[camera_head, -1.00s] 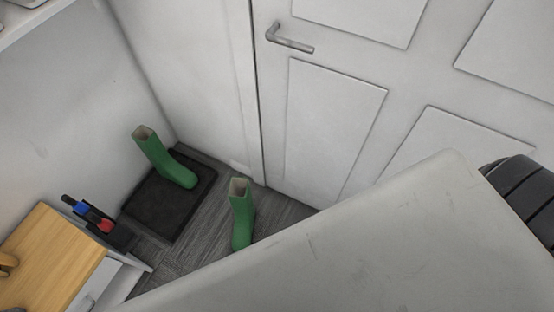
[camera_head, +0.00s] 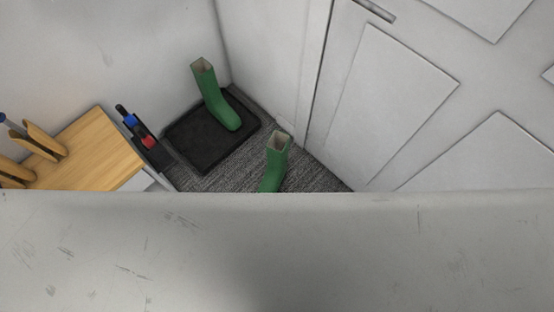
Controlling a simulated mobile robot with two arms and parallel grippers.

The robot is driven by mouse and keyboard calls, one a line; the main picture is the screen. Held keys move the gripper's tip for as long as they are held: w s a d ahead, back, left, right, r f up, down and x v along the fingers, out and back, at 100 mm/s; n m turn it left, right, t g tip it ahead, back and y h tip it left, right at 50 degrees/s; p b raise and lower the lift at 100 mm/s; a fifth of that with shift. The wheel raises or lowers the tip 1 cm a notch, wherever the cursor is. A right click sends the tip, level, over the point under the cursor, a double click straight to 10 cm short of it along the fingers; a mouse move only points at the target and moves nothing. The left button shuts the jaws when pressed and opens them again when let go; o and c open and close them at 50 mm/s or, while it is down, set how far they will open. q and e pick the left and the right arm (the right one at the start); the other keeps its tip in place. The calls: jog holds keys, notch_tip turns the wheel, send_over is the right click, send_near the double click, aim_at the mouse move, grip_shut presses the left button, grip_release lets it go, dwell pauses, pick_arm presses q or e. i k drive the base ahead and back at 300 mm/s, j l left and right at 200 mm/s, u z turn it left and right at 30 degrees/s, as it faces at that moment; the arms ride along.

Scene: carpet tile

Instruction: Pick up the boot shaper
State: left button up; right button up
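Curved wooden pieces stand on a wooden cabinet top (camera_head: 100,150) at the left; they may be the boot shaper, but I cannot tell for sure. The farther wooden piece (camera_head: 42,140) shows nearly whole, and the nearer wooden piece (camera_head: 14,172) is cut by the left edge. One green boot (camera_head: 213,95) stands upright on a black tray (camera_head: 203,149). A second green boot (camera_head: 276,160) stands on the carpet, its lower part hidden. Neither of my grippers shows.
A large scratched pale grey surface (camera_head: 300,250) fills the lower part of the view and hides the floor. A narrow dark rack (camera_head: 145,140) with blue and red items stands beside the cabinet. A white panelled door (camera_head: 390,110) closes off the right.

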aim_at(36, 140)
jog(key=u, duration=1.95)
jog(key=i+l+u, duration=0.25)
jog(key=i, duration=0.2)
jog(key=i+l+u, duration=0.3)
jog(key=i, duration=0.2)
jog(key=u, duration=1.1)
